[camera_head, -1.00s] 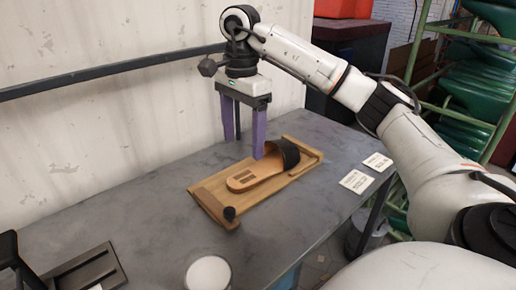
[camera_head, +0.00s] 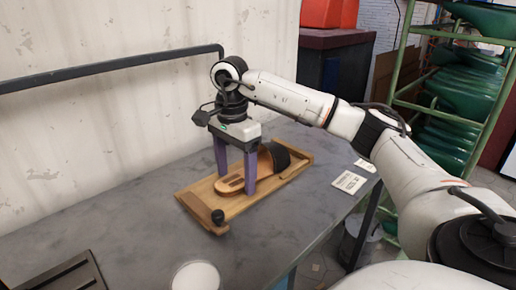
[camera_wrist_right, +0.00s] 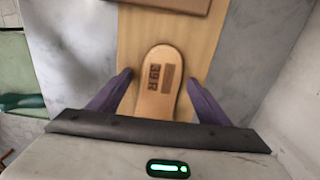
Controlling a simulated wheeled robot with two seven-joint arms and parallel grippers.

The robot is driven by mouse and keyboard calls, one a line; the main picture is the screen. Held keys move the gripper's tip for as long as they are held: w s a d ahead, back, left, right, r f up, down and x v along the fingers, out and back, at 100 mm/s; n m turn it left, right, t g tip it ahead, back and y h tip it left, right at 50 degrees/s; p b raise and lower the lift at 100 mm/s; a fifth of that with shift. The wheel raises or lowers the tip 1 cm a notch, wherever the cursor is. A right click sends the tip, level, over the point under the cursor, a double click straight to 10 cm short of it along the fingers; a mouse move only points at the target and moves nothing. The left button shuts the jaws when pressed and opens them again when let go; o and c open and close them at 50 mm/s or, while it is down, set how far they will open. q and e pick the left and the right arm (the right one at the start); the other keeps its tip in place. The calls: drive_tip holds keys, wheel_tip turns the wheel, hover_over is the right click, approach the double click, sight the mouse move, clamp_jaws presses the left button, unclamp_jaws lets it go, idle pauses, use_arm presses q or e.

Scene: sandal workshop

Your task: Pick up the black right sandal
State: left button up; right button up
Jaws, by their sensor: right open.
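The black right sandal (camera_head: 272,157) lies on a wooden board (camera_head: 190,201) on the grey table; it has a tan footbed and a wide black strap. The wrist view shows its tan footbed (camera_wrist_right: 158,88) with a dark "39 R" mark. My right gripper (camera_head: 236,184) is open, pointing down at the heel half of the sandal. In the wrist view its purple fingers (camera_wrist_right: 159,77) stand on either side of the footbed, with a gap on each side. I cannot tell whether the tips touch the board. The near finger and palm hide part of the sandal. My left gripper is not in view.
A black knob (camera_head: 218,216) stands at the board's near end. White cards (camera_head: 348,182) lie to the right near the table edge. A white round thing (camera_head: 196,276) and a dark tray (camera_head: 62,277) are in front. A dark rail (camera_head: 110,68) runs along the wall behind.

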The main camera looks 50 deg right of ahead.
drive_tip(key=shift+r, duration=0.1)
drive_tip(key=c, duration=1.4)
